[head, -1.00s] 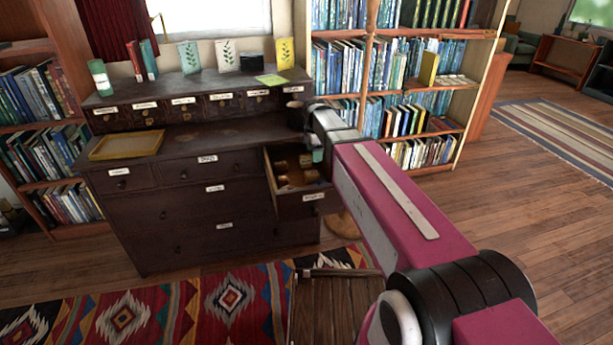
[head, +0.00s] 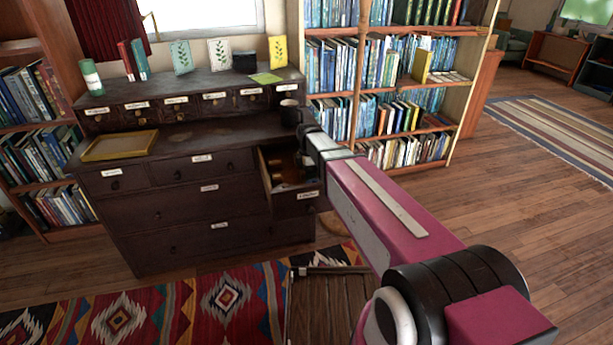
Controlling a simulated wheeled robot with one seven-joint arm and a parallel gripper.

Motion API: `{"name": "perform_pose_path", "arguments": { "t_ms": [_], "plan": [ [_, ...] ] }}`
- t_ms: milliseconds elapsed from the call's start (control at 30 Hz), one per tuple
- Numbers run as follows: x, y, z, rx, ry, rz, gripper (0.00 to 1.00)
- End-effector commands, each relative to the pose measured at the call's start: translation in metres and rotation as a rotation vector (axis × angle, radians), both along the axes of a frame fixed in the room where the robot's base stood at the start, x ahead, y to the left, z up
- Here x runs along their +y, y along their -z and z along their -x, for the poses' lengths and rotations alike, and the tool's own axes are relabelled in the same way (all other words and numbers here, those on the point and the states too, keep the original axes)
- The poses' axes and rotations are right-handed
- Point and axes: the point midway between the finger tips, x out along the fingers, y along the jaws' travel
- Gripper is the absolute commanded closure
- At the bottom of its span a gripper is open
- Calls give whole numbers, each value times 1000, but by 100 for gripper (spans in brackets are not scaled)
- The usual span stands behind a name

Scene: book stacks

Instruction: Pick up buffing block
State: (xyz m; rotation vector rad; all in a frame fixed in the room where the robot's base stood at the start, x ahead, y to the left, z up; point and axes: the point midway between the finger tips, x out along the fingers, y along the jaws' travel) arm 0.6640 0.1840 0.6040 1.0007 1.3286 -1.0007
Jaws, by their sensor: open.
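A small drawer (head: 296,203) at the right of the dark wooden cabinet (head: 160,210) stands pulled open. Several small tan items (head: 277,178) lie inside it, too small and dark to tell whether one is the buffing block. My gripper (head: 303,160) points down at the right part of this open drawer, and its tips are hard to make out. It looks open, with nothing visible held in it. My arm and the drawer's front hide part of the drawer's inside.
A yellow-rimmed tray (head: 120,146) lies at the left of the cabinet top. A full bookshelf (head: 385,95) stands behind on the right. Open wooden floor (head: 530,200) lies to the right.

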Motion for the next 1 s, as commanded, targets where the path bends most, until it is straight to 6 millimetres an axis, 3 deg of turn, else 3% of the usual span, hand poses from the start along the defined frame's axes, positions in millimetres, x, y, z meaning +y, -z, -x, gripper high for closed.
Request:
{"name": "perform_pose_path", "arguments": {
  "t_ms": [200,267,367,400,767,1000],
  "plan": [
    [0,2,0,-1,0,0,26],
    [0,1,0,0,0,0,42],
    [0,1,0,0,0,0,74],
    [0,1,0,0,0,0,80],
    [0,-1,0,0,0,0,80],
    [0,-18,0,-2,0,-1,80]
  ]
}}
